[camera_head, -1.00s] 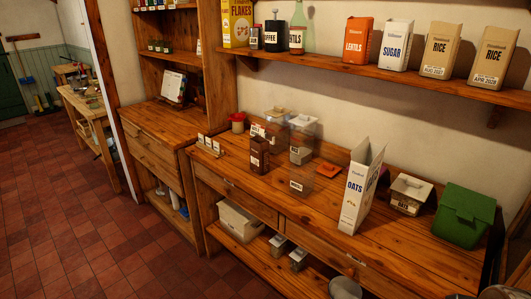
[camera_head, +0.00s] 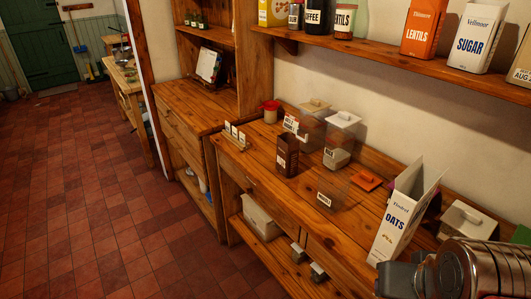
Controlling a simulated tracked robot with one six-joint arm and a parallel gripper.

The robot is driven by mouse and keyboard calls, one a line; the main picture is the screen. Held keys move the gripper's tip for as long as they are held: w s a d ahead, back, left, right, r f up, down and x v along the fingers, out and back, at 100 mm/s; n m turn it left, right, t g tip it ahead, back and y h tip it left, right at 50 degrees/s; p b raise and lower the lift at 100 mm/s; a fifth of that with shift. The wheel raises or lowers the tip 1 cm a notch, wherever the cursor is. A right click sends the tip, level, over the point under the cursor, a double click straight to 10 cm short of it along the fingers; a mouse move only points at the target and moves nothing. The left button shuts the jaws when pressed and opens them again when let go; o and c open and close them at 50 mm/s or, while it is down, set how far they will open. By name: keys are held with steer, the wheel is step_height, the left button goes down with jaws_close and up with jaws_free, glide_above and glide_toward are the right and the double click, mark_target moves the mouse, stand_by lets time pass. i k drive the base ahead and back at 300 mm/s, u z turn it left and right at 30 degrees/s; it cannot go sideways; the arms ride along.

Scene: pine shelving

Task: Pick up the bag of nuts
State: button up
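I cannot make out a bag marked as nuts. A dark brown packet (camera_head: 287,157) with a small pale label stands upright on the wooden counter (camera_head: 262,172); its wording is too small to read. Behind it are clear lidded containers, one (camera_head: 341,140) with pale contents. A clear, empty-looking container (camera_head: 331,190) with a label stands in front. Part of my arm (camera_head: 470,272), grey and metallic, shows at the lower right, apart from the packet. My gripper's fingertips are not visible.
An open OATS box (camera_head: 396,222) stands between the containers and my arm. A white-lidded container (camera_head: 466,222) is behind it. An orange lid (camera_head: 366,180) lies flat. The upper shelf (camera_head: 405,70) carries several packages. The tiled floor (camera_head: 100,190) at left is clear.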

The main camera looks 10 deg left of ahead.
mark_target(288, 146)
steer(key=u, duration=0.35)
steer(key=i, duration=0.55)
steer(key=u, duration=0.85)
steer(key=i, duration=0.65)
steer(key=u, duration=0.4)
